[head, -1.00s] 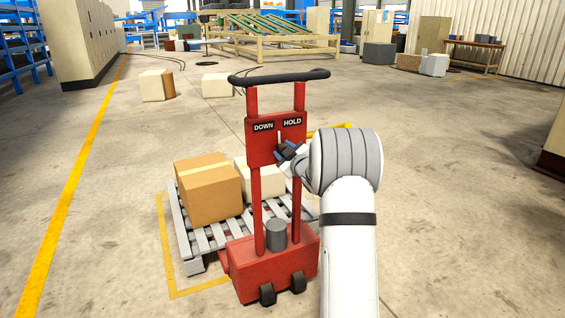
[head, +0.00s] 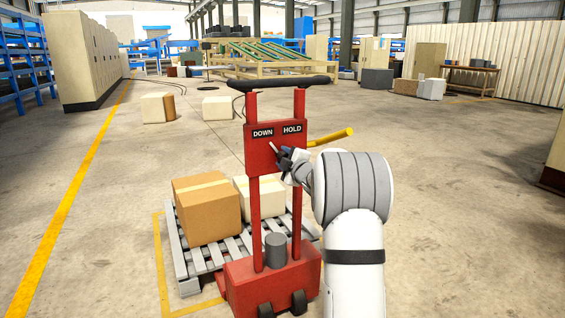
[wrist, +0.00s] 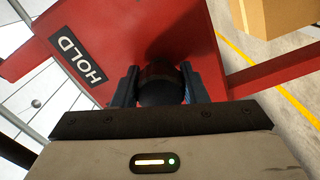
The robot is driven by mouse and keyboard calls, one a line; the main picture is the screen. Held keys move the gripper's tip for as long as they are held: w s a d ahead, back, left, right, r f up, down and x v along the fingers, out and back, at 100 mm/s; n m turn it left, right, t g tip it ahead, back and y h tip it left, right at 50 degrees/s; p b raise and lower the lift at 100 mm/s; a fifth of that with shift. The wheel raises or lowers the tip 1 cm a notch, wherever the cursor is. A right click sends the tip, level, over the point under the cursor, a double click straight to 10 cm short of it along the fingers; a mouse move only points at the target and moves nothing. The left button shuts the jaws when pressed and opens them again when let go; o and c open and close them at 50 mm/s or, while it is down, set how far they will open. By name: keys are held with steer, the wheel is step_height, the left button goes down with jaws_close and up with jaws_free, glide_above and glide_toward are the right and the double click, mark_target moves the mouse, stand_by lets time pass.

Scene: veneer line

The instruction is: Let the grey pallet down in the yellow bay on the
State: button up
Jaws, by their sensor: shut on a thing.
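A red pallet truck (head: 270,268) stands in front of me, with DOWN and HOLD labels on its red panel (head: 260,160). A thin pale lever (head: 273,146) on the panel leans left, its end below DOWN. My gripper (head: 282,157) is at the panel's right half. In the wrist view my gripper (wrist: 158,75) is shut on a round dark knob (wrist: 160,90), beside the HOLD label. The grey slatted pallet (head: 190,265) carries a brown box and a white box.
A yellow bar (head: 332,137) sticks out right behind the panel. Two pale boxes (head: 158,108) lie on the floor beyond. Tan cabinets (head: 85,60) and blue racks (head: 25,70) line the left. The floor to the right is mostly clear.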

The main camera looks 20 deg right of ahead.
stand_by(0.3)
steer(key=o, duration=1)
steer(key=s+p, duration=0.1)
steer(key=s, duration=0.6)
steer(key=shift+s+d+p, duration=0.15)
steer(key=shift+s+p, duration=0.25)
